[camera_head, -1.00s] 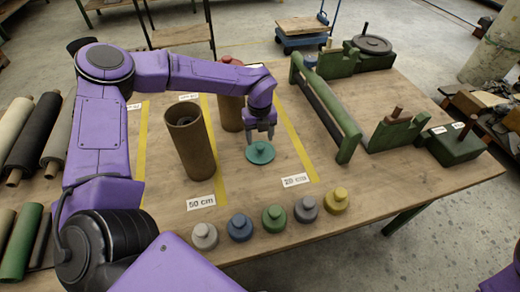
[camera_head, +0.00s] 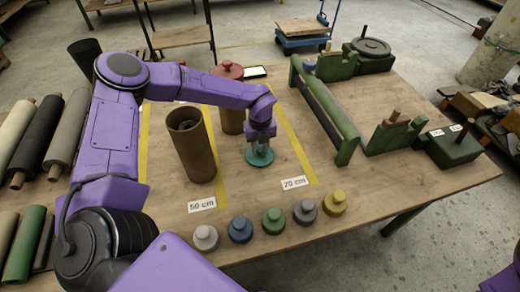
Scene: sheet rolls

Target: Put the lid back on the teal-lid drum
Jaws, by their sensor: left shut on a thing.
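The teal lid (camera_head: 260,158) is a round disc lying flat at table height, right of an open brown drum. My left gripper (camera_head: 260,146) points down over its middle and is shut on its knob, which the fingers mostly hide. The brown drum (camera_head: 194,152) stands upright with no lid on it. Its dark mouth faces up, and something greyish shows faintly inside. My right gripper is not in view.
A second brown drum with a red lid (camera_head: 229,70) stands behind, close to my left forearm. Several knobbed lids, including a green one (camera_head: 274,221), line the front edge. A green roller frame (camera_head: 325,110) stands right. Bare table lies between.

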